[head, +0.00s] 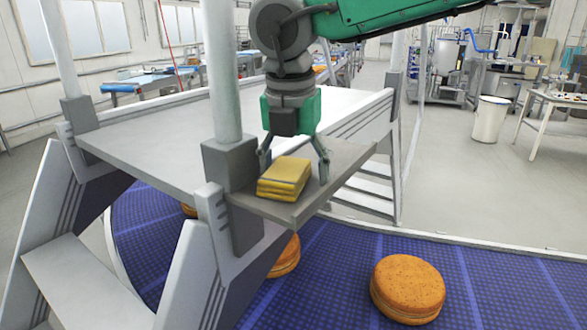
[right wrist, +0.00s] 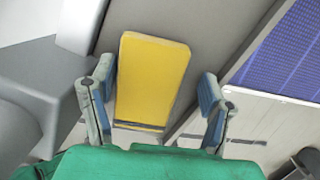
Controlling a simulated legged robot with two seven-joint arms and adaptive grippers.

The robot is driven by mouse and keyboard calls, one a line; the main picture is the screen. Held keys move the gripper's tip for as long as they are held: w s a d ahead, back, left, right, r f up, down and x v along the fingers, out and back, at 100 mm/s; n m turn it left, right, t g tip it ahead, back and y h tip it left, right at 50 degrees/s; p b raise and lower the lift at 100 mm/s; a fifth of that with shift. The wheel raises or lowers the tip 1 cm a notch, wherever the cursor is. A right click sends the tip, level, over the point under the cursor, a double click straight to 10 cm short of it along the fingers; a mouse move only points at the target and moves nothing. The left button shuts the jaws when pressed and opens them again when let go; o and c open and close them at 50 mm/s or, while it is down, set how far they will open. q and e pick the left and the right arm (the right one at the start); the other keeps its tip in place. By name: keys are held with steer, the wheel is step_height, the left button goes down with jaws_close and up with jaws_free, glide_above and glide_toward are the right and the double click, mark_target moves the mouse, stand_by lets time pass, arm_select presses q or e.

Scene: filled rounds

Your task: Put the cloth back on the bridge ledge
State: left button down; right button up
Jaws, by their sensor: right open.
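The yellow folded cloth (head: 284,178) lies on the grey bridge ledge (head: 345,160), near its front end beside the post. My right gripper (head: 294,172) is above it, pointing down, with its fingers spread on either side of the cloth. In the right wrist view the cloth (right wrist: 152,80) lies flat between the two open fingers (right wrist: 158,105), with a gap to the right finger; the left finger is close to the cloth's edge, and I cannot tell whether it touches. My left gripper is not in view.
A blue conveyor belt (head: 330,262) runs under the bridge, carrying filled rounds (head: 408,289). A white railing post (head: 222,70) with a grey base (head: 230,165) stands just left of the cloth. The bridge platform (head: 165,135) behind is bare.

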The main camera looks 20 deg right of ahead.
mark_target(289, 171)
steer(key=shift+a, duration=0.65)
steer(key=shift+a+r, duration=0.35)
step_height(289, 171, up, 12)
steer(key=s, duration=0.1)
steer(key=shift+s+a+f+b, duration=0.25)
steer(key=shift+a+b, duration=0.05)
steer(key=shift+b, duration=0.1)
